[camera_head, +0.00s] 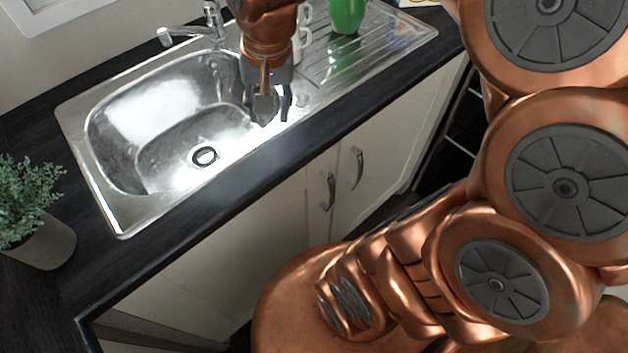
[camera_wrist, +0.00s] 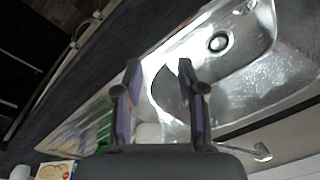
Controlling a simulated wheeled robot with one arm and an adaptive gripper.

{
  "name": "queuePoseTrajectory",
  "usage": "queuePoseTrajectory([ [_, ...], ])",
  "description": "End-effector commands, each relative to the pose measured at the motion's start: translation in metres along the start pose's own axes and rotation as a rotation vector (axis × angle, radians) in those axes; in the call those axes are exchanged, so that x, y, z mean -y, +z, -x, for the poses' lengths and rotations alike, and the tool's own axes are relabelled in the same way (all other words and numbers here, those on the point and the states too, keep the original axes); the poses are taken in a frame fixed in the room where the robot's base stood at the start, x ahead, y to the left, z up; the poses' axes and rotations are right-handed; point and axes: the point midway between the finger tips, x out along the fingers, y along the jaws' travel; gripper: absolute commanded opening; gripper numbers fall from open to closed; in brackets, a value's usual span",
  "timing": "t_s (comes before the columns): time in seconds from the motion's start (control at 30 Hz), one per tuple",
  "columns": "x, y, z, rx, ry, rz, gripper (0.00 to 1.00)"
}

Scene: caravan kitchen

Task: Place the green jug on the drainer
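The green jug (camera_head: 346,14) stands upright on the ridged metal drainer (camera_head: 388,42) at the top of the head view; its top is cut off by the picture edge. In the wrist view a green part of the jug (camera_wrist: 104,130) shows at the lower left, partly hidden behind my gripper. My gripper (camera_head: 267,112) points down over the right edge of the sink basin, to the left of the jug and apart from it. In the wrist view my gripper (camera_wrist: 160,70) has its two fingers spread with nothing between them.
White mugs (camera_head: 301,42) stand on the drainer between my gripper and the jug, partly hidden. The tap (camera_head: 190,34) is behind the empty sink basin (camera_head: 165,120). A potted plant (camera_head: 38,215) stands on the dark worktop at left. A printed box (camera_wrist: 57,170) shows at lower left.

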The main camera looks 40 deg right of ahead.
Motion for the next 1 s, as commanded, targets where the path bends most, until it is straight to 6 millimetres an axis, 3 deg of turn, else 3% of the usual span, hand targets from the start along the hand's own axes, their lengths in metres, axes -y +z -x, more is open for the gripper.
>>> queuePoseTrajectory([
  [0.03, -0.006, 0.022, -0.008, 0.027, 0.024, 0.075, 0.40],
  [0.2, -0.032, 0.089, -0.035, 0.127, 0.084, 0.319, 0.40],
  [0.4, -0.059, 0.139, -0.054, 0.220, 0.111, 0.498, 0.40],
  [0.6, -0.069, 0.154, -0.060, 0.250, 0.114, 0.553, 0.40],
  [0.87, -0.069, 0.153, -0.059, 0.250, 0.114, 0.553, 0.40],
  [1.0, -0.068, 0.153, -0.050, 0.250, 0.114, 0.553, 0.40],
])
